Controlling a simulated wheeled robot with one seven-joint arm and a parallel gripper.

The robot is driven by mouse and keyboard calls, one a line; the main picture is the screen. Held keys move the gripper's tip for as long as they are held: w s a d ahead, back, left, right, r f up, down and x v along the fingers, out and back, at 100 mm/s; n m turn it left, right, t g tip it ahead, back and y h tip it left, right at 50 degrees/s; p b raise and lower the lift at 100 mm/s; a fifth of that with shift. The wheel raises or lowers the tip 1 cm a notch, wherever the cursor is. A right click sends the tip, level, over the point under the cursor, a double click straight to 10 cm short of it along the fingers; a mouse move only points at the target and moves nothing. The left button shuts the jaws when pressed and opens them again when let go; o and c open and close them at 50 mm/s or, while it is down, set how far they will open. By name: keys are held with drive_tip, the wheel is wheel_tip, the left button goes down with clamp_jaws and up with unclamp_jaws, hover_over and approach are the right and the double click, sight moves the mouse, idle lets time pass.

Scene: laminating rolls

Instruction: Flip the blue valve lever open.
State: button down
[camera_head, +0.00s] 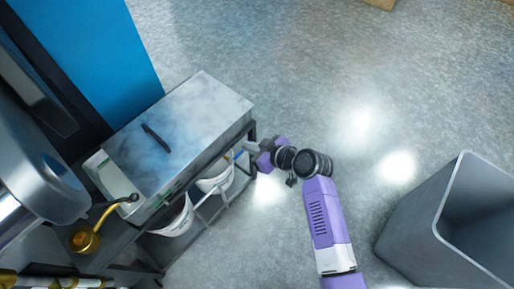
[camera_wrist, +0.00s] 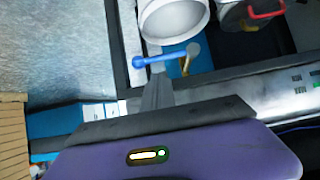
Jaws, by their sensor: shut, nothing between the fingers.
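The blue valve lever (camera_wrist: 160,59) shows in the wrist view as a short bar with a round knob at its left end. Its right end meets a grey cap beside a brass-coloured valve part (camera_wrist: 186,66). My gripper (camera_wrist: 157,80) is shut and empty; its grey fingertips lie just below the lever in the picture. I cannot tell if they touch it. In the head view my gripper (camera_head: 255,150) is at the right end of the metal cabinet, by a small blue spot; the lever is too small there to make out clearly.
The steel-topped cabinet (camera_head: 200,112) has white buckets (camera_head: 172,218) on its lower shelf. One bucket (camera_wrist: 172,20) is near the lever. A large grey bin (camera_head: 420,235) stands at right. A brass valve with a handle (camera_head: 88,240) is at left. Open floor lies top right.

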drive_tip(key=shift+w+a+f, duration=0.15)
drive_tip(key=shift+f, duration=0.8)
